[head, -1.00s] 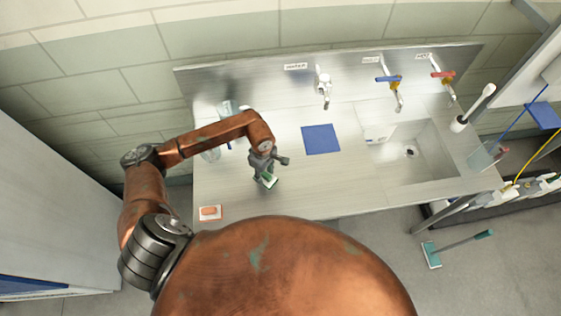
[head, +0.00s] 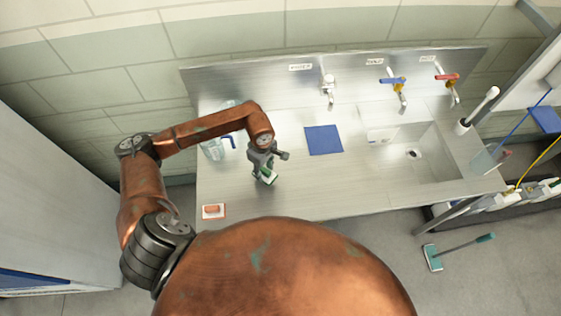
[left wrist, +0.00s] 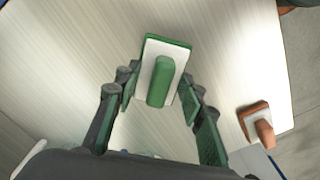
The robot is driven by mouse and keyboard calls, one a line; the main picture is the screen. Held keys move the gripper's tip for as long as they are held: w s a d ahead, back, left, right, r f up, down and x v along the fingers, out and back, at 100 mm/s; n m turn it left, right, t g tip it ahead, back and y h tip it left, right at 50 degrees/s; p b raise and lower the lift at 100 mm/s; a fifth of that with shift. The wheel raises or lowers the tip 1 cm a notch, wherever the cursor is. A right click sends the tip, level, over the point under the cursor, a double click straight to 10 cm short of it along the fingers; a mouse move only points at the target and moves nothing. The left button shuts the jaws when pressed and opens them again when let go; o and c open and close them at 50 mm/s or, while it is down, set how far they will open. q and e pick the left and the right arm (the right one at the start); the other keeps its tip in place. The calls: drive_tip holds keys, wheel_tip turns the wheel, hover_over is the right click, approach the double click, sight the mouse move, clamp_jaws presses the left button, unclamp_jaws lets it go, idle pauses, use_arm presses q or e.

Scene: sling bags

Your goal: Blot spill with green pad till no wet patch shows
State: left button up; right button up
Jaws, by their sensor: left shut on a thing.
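The green pad has a white layer and a green grip block. In the left wrist view the pad (left wrist: 178,50) lies ahead of and between my fingers, its grip block reaching back between them. My left gripper (head: 266,168) is shut on the pad, low over the left part of the steel counter (head: 330,190). It also shows in the left wrist view (left wrist: 163,98). I cannot tell whether the pad touches the counter. No wet patch can be made out on the visible counter; the area under the pad and gripper is hidden. My right gripper is not in view.
An orange-brown block with a grip (head: 213,211) sits at the counter's front left corner. A blue square mat (head: 323,140) lies mid-counter, with the sink (head: 425,160) to its right. Clear containers (head: 216,148) stand behind my left arm. Taps line the back.

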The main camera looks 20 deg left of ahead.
use_arm(q)
wheel_tip(320, 180, up, 2)
drive_tip(key=shift+w+p, duration=0.1)
drive_tip(key=shift+p, duration=0.25)
drive_tip(key=shift+r+p, duration=0.35)
drive_tip(key=shift+r, duration=0.8)
drive_tip(key=shift+d, duration=0.15)
